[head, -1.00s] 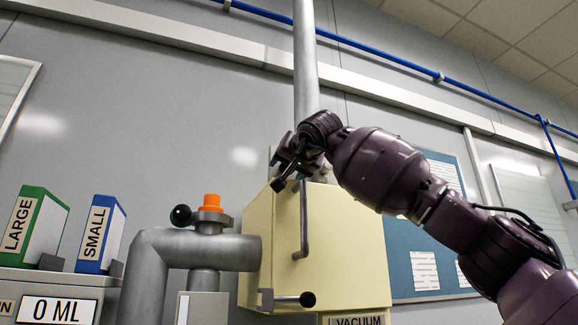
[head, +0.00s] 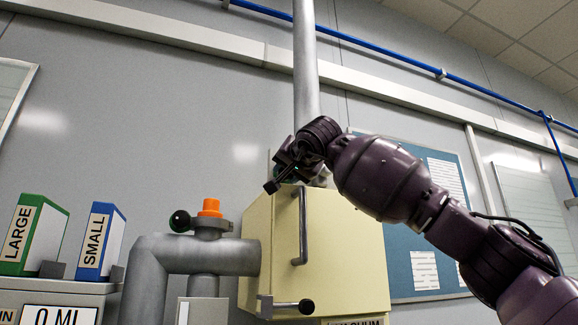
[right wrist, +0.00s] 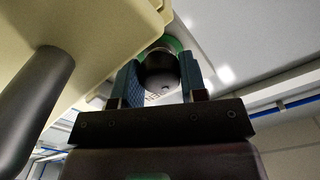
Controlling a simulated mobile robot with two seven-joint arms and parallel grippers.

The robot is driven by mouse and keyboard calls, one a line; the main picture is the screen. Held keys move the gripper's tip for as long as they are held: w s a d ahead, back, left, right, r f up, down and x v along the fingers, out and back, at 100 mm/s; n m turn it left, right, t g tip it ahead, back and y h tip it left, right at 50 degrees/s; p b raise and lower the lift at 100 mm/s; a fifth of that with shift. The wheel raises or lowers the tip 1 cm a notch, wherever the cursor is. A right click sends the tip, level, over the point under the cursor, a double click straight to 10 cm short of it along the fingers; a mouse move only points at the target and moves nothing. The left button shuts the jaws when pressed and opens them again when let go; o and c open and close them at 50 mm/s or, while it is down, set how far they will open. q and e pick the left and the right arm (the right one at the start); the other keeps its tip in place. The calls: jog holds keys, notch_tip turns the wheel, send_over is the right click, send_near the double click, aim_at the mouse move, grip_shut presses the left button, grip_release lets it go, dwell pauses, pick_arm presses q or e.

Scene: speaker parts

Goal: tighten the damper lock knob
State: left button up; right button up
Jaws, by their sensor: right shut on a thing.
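A dark round knob (right wrist: 160,77) with a green ring behind it sits between the blue-padded fingers of my right gripper (right wrist: 161,88) in the right wrist view. The gripper is shut on this knob, which I take to be the damper lock knob. In the head view my right gripper (head: 284,174) is at the top left of the cream cabinet (head: 345,225), in front of the grey vertical pipe (head: 306,75). The gripper hides the knob there. My left gripper is not in view.
The cabinet's grey bar handle (head: 301,228) stands out just below my right gripper. An orange cap (head: 210,207) tops a valve on the bent grey pipe (head: 185,252). A black-knobbed lever (head: 290,306) is at the cabinet's bottom. Green (head: 34,236) and blue (head: 99,240) binders stand left.

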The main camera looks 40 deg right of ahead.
jog(key=o, duration=0.9)
jog(key=shift+s+a, duration=0.15)
jog(key=shift+s, duration=0.35)
jog(key=shift+b+v, duration=0.6)
jog(key=shift+v, duration=4.3)
